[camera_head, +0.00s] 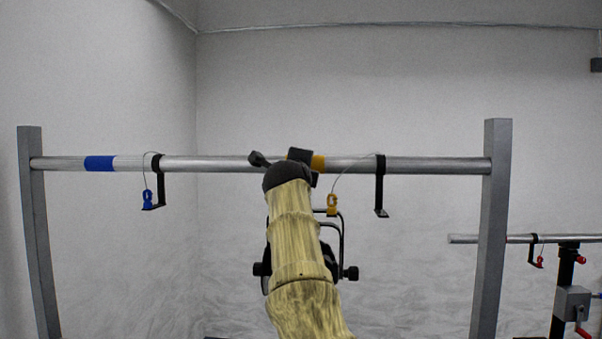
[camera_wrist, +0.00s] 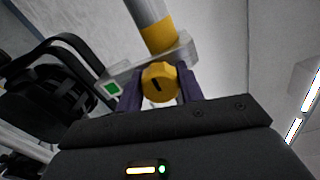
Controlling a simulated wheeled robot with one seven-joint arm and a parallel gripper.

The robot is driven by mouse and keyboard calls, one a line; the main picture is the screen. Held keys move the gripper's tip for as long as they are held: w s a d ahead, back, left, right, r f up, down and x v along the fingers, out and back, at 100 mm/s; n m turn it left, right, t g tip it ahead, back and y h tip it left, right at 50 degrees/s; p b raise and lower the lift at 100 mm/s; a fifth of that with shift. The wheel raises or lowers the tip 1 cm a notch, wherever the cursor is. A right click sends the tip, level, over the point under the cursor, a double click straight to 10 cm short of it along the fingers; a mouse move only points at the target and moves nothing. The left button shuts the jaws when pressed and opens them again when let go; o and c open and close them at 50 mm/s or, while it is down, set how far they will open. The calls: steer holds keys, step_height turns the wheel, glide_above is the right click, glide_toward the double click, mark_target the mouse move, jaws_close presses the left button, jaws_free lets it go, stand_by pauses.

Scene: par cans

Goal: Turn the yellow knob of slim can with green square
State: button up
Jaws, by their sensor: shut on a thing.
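The yellow knob (camera_wrist: 160,82) shows in the middle of the wrist view, with a dark slot on its face. My gripper (camera_wrist: 161,92) has one purple finger on each side of it and is shut on it. The knob sits at a grey clamp (camera_wrist: 185,50) on the bar, beside a yellow band (camera_wrist: 158,36). A green square (camera_wrist: 112,88) marks the bracket just left of the knob. The black slim can (camera_wrist: 40,105) hangs at the left. In the head view my arm covers most of the can (camera_head: 350,273), and the knob is hidden.
A horizontal metal bar (camera_head: 220,164) runs between two grey posts (camera_head: 492,230). A blue safety clip (camera_head: 148,199) and a yellow safety clip (camera_head: 332,204) hang on wires from black hooks. A lower stand (camera_head: 571,300) with red parts is at the right.

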steer(key=m, duration=0.4)
steer(key=shift+m, duration=0.3)
steer(key=m+p, duration=0.1)
steer(key=m, duration=0.3)
steer(key=shift+m, duration=0.3)
steer(key=m+p, duration=0.3)
steer(key=shift+r, duration=0.25)
steer(key=m+p, duration=0.2)
steer(key=shift+d+f+p, duration=0.1)
steer(key=shift+p, duration=0.25)
steer(key=shift+m, duration=0.3)
steer(key=o, duration=1)
steer(key=shift+f, duration=0.1)
